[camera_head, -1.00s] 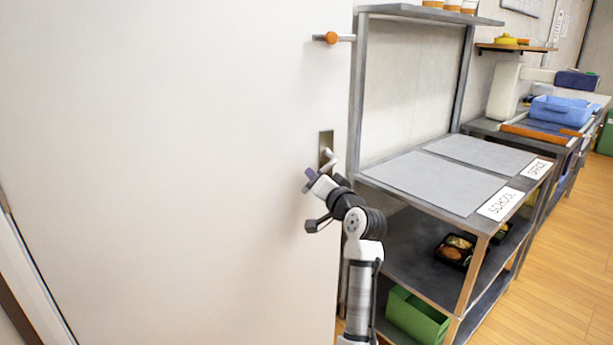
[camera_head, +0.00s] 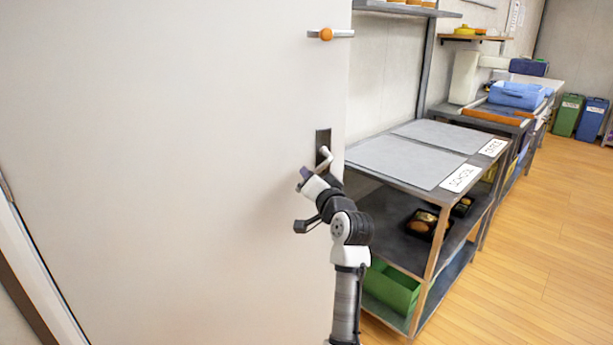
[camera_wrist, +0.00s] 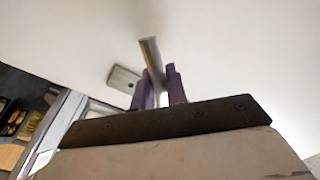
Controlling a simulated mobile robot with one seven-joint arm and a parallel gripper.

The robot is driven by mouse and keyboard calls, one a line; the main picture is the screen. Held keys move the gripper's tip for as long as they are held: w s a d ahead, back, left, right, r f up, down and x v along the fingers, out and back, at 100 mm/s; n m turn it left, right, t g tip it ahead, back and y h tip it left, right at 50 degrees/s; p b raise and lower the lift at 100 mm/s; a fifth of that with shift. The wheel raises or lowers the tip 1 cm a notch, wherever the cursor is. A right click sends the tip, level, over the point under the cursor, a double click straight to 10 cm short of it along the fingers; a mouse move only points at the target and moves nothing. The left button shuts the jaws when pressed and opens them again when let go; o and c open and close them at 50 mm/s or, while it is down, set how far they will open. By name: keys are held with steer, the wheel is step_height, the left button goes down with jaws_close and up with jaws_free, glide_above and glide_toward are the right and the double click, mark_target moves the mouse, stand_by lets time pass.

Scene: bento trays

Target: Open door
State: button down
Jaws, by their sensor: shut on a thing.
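The white door (camera_head: 180,150) fills the left and middle of the head view and stands ajar, its free edge beside the shelf. Its metal lever handle (camera_head: 325,157) sits on a dark plate (camera_head: 323,140) near that edge. My gripper (camera_head: 310,175) is at the handle. In the wrist view, the purple fingers of my gripper (camera_wrist: 158,88) stand on either side of the handle bar (camera_wrist: 152,60) and are shut on it. The handle's plate (camera_wrist: 124,79) shows just left of the fingers.
A metal shelf unit (camera_head: 432,285) with grey mats and SCHOOL and OFFICE labels stands right of the door edge. A green crate (camera_head: 392,290) is on its low shelf. An orange-knobbed latch (camera_head: 326,34) sits high on the door. Wooden floor (camera_head: 530,240) is open at the right.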

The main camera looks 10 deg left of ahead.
steer(key=shift+a, duration=0.15)
steer(key=c, duration=1.5)
jaws_free()
steer(key=shift+r, duration=0.1)
steer(key=b+v, duration=0.2)
steer(key=v, duration=1.1)
steer(key=shift+s+d, duration=0.25)
steer(key=shift+d, duration=0.1)
